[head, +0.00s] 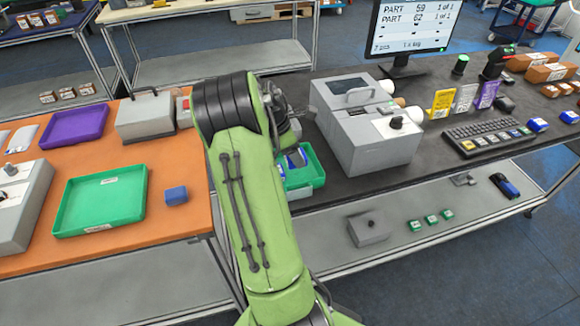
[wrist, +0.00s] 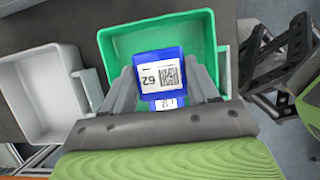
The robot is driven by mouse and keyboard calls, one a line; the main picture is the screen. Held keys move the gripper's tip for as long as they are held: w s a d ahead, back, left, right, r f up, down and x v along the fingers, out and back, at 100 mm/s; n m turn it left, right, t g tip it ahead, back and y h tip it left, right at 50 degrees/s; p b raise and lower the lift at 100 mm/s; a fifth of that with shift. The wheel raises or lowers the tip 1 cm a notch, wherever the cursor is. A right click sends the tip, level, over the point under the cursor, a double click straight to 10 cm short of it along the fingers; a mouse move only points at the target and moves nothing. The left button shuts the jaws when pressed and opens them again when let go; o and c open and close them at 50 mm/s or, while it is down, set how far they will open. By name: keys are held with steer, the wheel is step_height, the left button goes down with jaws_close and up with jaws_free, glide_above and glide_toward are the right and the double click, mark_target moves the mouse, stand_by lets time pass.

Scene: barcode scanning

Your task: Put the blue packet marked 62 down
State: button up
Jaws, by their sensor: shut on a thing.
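The blue packet marked 62 (wrist: 161,73) is between the two fingers of my gripper (wrist: 163,80) in the wrist view, its white label with the code facing the camera. A second white label on blue shows just below it; I cannot tell whether it belongs to the same packet. Behind the packet is a green bin (wrist: 117,43), and the packet appears over its inside.
A light grey tray (wrist: 70,65) lies left of the bin in the wrist view.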

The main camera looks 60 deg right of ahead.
steer(key=f, duration=0.3)
steer(key=f+b, duration=0.1)
steer(key=shift+w+f, duration=0.3)
steer(key=shift+f, duration=0.05)
steer(key=shift+s+r, duration=0.1)
steer(key=o, duration=1.2)
steer(key=shift+o, duration=0.2)
